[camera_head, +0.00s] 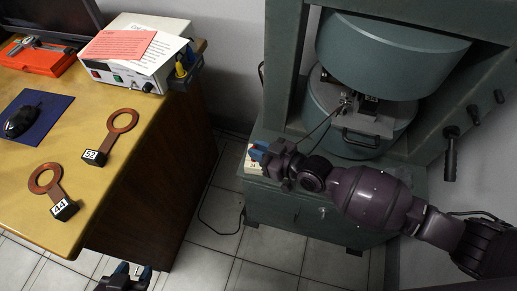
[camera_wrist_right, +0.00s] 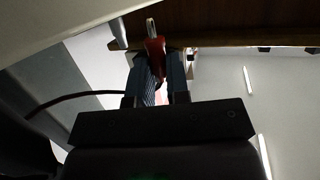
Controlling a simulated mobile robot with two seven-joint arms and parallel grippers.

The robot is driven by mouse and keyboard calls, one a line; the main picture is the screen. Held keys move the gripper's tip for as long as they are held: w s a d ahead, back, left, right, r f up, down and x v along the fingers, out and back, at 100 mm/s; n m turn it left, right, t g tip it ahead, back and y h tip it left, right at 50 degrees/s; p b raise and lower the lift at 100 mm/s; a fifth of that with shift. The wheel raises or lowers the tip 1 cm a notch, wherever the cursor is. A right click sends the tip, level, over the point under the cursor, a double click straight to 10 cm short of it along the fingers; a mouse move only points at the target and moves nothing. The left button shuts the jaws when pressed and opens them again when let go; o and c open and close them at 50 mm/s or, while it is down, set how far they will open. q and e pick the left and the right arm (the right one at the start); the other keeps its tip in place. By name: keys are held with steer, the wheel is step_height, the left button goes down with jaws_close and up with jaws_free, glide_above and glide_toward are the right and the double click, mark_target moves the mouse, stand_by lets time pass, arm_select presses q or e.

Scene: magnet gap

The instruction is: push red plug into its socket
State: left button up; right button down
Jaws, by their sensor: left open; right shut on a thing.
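My right gripper (camera_wrist_right: 160,75) is shut on the red plug (camera_wrist_right: 155,50). In the right wrist view the plug sits between the blue fingers, and its pale metal tip points up the picture. In the head view my right gripper (camera_head: 258,153) hangs at the left front corner of the green magnet cabinet, and I cannot make out the plug there. My left gripper (camera_head: 133,271) is open and empty at the bottom edge, beside the desk. The white power supply box (camera_head: 128,76) on the desk has red and green parts on its front. I cannot tell which opening is the plug's socket.
Blue and yellow plugs sit in a dark holder (camera_head: 184,66) at the desk's right edge. Two copper coils (camera_head: 122,121) (camera_head: 45,179) lie on the desk (camera_head: 25,215). The big magnet (camera_head: 390,60) stands at the right. Floor shows between desk and cabinet (camera_head: 330,213).

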steer(key=shift+f+b, duration=0.35)
steer(key=shift+f, duration=0.3)
stand_by(0.4)
steer(key=shift+f, duration=0.4)
steer(key=shift+r, duration=0.15)
steer(key=shift+r, duration=0.45)
stand_by(1.5)
steer(key=shift+f, duration=0.6)
steer(key=c, duration=1)
jaws_free()
